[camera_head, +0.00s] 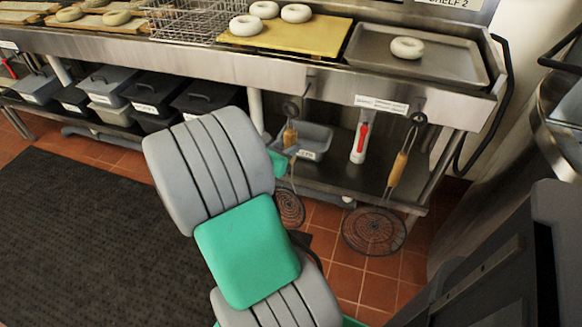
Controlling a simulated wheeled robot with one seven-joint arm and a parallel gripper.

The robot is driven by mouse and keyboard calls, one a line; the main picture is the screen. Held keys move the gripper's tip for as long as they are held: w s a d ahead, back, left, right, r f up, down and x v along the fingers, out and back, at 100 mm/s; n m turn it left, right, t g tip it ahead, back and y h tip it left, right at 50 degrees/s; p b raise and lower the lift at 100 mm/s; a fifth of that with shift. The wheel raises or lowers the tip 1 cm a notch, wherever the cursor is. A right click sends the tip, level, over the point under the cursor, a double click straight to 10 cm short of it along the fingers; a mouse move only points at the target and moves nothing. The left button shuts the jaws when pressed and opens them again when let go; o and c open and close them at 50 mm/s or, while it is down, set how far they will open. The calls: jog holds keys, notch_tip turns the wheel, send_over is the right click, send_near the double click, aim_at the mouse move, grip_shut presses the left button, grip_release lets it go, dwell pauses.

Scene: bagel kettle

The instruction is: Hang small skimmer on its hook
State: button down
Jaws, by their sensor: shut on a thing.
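The small skimmer (290,207) hangs upright below the steel counter front, with a round wire mesh, a wooden handle and a dark ring at its top. My gripper (291,151), partly hidden behind my grey and green arm, is shut on it around the lower handle. A hook (308,89) is on the counter front, close to the skimmer's ring. I cannot tell whether the ring is on the hook or only beside it. Part of the mesh is hidden by my arm.
A larger skimmer (373,231) hangs at the right from another hook. Above, a yellow board (325,37) and a metal tray (455,65) hold bagels. A dark mat (80,230) lies left.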

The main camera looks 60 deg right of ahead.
jog(key=shift+s+d+f, duration=0.25)
jog(key=shift+s+d, duration=0.15)
jog(key=shift+s, duration=0.05)
jog(key=w+d+f+b, duration=0.1)
jog(key=d+b, duration=0.3)
jog(key=d, duration=0.5)
jog(key=shift+w, duration=0.3)
jog(key=shift+d+f, duration=0.15)
jog(key=shift+f, duration=0.05)
dwell(0.5)
jog(key=c, duration=1.1)
grip_release()
jog(key=shift+o, duration=0.2)
